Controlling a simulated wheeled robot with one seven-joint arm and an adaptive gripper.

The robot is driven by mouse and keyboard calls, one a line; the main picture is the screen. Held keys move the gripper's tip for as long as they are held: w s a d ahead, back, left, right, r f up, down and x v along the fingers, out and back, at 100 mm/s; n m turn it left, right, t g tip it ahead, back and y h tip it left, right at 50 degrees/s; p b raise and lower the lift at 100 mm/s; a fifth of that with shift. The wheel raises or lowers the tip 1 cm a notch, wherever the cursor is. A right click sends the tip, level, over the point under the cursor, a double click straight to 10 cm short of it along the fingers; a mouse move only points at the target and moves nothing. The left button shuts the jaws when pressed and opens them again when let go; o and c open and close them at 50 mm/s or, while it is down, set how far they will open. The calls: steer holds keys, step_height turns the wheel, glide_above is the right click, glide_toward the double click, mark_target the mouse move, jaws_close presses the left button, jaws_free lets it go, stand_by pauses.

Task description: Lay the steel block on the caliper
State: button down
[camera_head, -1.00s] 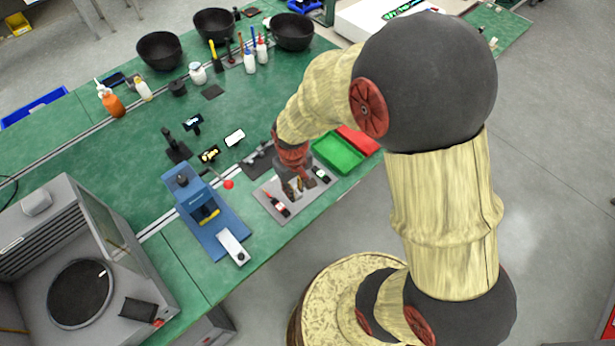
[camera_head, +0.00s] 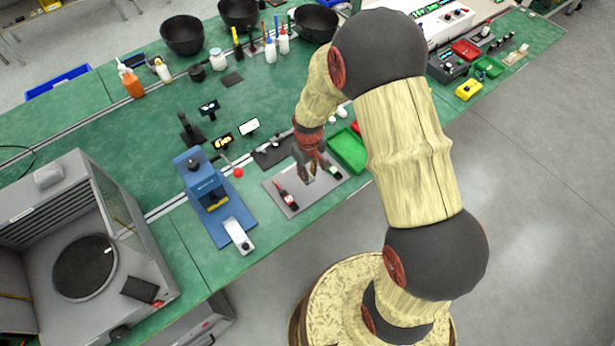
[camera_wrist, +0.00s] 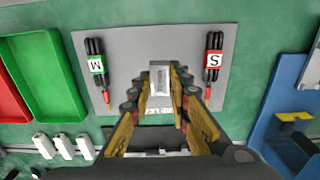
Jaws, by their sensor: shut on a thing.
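My gripper (camera_wrist: 160,92) is shut on the steel block (camera_wrist: 160,78), a small pale metal block between the fingertips in the wrist view. In the head view my gripper (camera_head: 309,175) is over the grey mat (camera_head: 300,206); the block is too small there to make out clearly. I cannot tell how far the block is above the mat. I cannot make out a caliper for certain; the fingers hide part of the mat.
A green tray (camera_head: 347,150) stands beside the mat, with a red tray (camera_wrist: 12,96) beyond it. A blue press (camera_head: 208,195) with a red-knobbed lever stands on the other side. Several small white-topped pieces (camera_wrist: 63,146) sit behind the mat. Bowls and bottles stand farther back.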

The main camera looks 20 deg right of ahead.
steer(key=shift+w+d+f, duration=0.15)
steer(key=shift+w+f, duration=0.75)
steer(key=shift+f, duration=0.2)
steer(key=shift+f+b, duration=0.3)
steer(key=shift+f, duration=1.2)
steer(key=shift+f, duration=0.15)
steer(key=c, duration=1.7)
jaws_free()
steer(key=shift+o, duration=0.2)
